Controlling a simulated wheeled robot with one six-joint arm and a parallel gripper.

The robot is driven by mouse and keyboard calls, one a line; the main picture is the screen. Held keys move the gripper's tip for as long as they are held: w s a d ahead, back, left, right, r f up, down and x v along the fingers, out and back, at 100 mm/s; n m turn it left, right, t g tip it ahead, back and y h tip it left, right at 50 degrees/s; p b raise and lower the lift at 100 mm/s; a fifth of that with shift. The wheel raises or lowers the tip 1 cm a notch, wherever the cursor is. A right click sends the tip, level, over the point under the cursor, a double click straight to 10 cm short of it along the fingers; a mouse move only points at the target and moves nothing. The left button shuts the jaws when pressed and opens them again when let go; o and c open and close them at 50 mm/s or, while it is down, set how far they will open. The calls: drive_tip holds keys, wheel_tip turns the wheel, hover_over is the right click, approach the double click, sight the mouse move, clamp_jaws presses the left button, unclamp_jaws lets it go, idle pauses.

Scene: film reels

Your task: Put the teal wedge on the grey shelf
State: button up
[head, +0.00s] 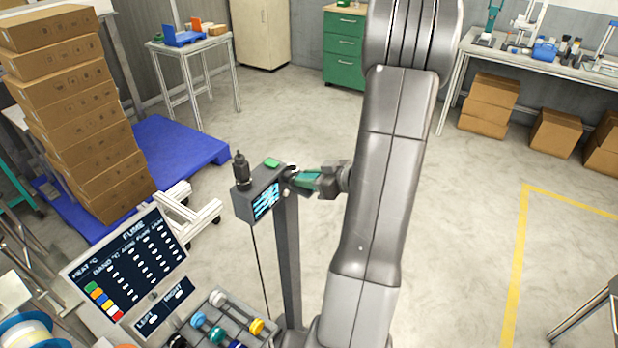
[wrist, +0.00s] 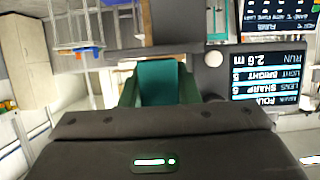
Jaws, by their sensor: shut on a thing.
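The teal wedge (wrist: 161,82) shows in the wrist view as a flat teal block between the two green fingers of my gripper (wrist: 160,92). My gripper is shut on it. In the head view my gripper (head: 306,181) reaches left to the right side of a dark box with a lit screen (head: 266,203), on a post. The wedge's far end is hidden, and I cannot tell whether it touches the box. I cannot tell which surface is the grey shelf.
A green button (head: 272,163) and a black knobbed part (head: 241,170) are on the box. A sloped panel (head: 130,268) and a rack of coloured knobs (head: 222,322) stand front left. Stacked cartons (head: 75,115) are at left. The middle floor is clear.

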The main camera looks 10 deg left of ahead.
drive_tip(key=shift+f, duration=0.25)
drive_tip(key=o, duration=0.9)
drive_tip(key=shift+r, duration=0.1)
drive_tip(key=shift+o, duration=0.2)
drive_tip(key=shift+d+r, duration=0.1)
drive_tip(key=shift+r, duration=0.15)
drive_tip(key=v, duration=1.2)
drive_tip(key=shift+f, duration=0.15)
